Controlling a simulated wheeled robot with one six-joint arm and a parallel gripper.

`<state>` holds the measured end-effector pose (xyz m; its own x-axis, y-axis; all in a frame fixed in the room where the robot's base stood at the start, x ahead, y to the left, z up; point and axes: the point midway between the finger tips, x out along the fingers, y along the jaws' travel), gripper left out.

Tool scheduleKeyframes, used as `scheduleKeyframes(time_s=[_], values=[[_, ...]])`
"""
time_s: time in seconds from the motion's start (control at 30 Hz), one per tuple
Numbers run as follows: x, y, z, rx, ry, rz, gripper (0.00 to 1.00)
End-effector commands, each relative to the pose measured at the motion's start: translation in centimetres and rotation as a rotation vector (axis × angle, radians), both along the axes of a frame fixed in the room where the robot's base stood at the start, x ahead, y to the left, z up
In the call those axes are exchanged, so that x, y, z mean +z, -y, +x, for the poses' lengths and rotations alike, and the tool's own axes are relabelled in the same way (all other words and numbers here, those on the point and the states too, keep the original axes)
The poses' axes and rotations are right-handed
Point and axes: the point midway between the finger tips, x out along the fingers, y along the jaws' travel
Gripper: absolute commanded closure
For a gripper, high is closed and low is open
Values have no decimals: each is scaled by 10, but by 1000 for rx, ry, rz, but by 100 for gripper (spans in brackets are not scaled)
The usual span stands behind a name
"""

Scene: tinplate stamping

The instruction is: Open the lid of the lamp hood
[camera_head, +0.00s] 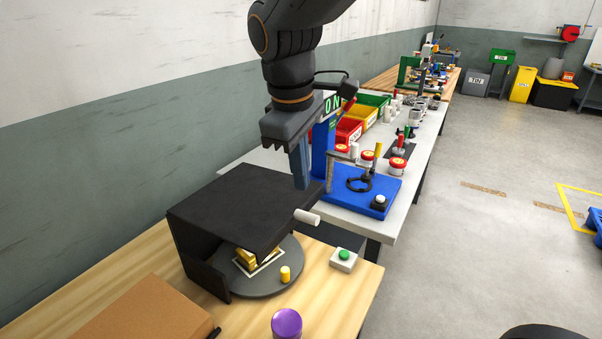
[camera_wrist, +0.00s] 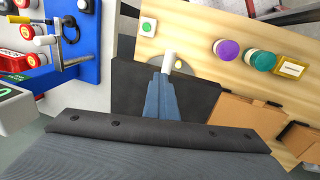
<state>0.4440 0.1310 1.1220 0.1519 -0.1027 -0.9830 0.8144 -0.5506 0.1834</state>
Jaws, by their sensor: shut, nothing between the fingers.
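The lamp hood (camera_head: 215,215) is a black box on the wooden table, with one side open towards me. Its flat black top, the lid (camera_head: 240,200), lies level. A white cylindrical handle (camera_head: 307,217) sticks out from the lid's edge; it also shows in the wrist view (camera_wrist: 169,62). My gripper (camera_head: 301,184) points down above the lid's edge near the handle, its blue fingers together and empty. In the wrist view the fingertips (camera_wrist: 161,76) appear just short of the handle. I cannot tell whether they touch it or the lid.
Under the hood, a grey turntable (camera_head: 270,281) carries gold pieces. A green-button box (camera_head: 344,259) stands to its right. A purple-topped jar (camera_head: 286,324) and a cardboard box (camera_head: 145,312) are in front. A blue fixture (camera_head: 380,203) stands on the white table behind.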

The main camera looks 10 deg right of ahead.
Motion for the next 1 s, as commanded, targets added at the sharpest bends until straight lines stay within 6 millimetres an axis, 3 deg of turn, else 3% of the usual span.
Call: scheduleKeyframes(time_s=[0.67,0.9,1.0], values=[[0,0,0,0,0,0,100],[0,0,0,0,0,0,64],[0,0,0,0,0,0,64]])
